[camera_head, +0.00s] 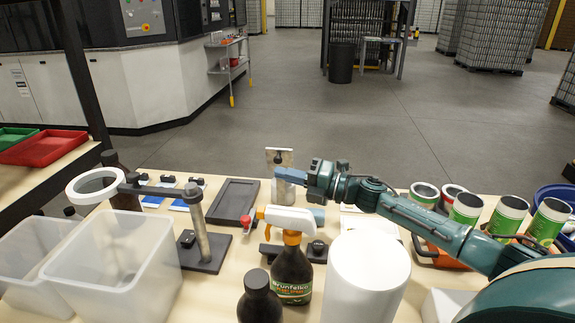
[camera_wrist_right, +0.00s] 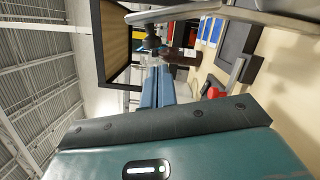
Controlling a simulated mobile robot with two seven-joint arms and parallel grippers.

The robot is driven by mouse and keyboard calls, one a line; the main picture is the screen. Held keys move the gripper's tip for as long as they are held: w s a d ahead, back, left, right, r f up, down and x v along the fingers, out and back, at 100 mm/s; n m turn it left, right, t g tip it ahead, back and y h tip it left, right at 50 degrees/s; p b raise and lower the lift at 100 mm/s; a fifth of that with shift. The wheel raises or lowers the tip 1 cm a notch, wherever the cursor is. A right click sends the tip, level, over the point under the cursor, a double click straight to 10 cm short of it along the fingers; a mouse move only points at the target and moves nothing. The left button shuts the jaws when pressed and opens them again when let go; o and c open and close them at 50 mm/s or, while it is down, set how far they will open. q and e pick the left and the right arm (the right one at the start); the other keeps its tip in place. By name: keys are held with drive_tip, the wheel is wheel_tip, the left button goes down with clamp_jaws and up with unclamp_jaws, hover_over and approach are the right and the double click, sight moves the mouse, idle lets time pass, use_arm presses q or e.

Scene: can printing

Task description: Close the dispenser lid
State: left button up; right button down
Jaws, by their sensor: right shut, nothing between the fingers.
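The dispenser (camera_head: 284,190) is a small silver metal container standing behind the spray bottle in the middle of the table. Its lid (camera_head: 285,153) appears as a light metal plate standing upright, with a dark knob on its face. It looks open. My right gripper (camera_head: 281,172) reaches in from the right, with its blue fingers shut and empty. The fingertips overlap the gap between lid and container in the head view; I cannot tell whether they touch. The right wrist view shows the shut fingers (camera_wrist_right: 165,72), but I cannot clearly make out the dispenser there. My left gripper is not in view.
A spray bottle (camera_head: 292,265), a dark bottle (camera_head: 259,303) and a white cylinder (camera_head: 365,278) stand in front. A ring magnifier on a post (camera_head: 203,240) and clear bins (camera_head: 118,262) are at left. Green cans (camera_head: 507,216) crowd the right. A dark tray (camera_head: 234,202) lies beside the dispenser.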

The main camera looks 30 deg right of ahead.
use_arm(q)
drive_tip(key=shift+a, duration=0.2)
use_arm(e)
drive_tip(key=shift+w+d+r, duration=0.2)
drive_tip(key=shift+w+d, duration=0.2)
drive_tip(key=shift+w, duration=0.2)
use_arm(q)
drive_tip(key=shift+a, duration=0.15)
use_arm(e)
drive_tip(key=shift+d+r, duration=0.1)
drive_tip(key=shift+d, duration=0.15)
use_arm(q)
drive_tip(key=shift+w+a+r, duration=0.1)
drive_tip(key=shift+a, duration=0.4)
use_arm(e)
drive_tip(key=shift+w+r+m, duration=0.1)
drive_tip(key=shift+m, duration=0.3)
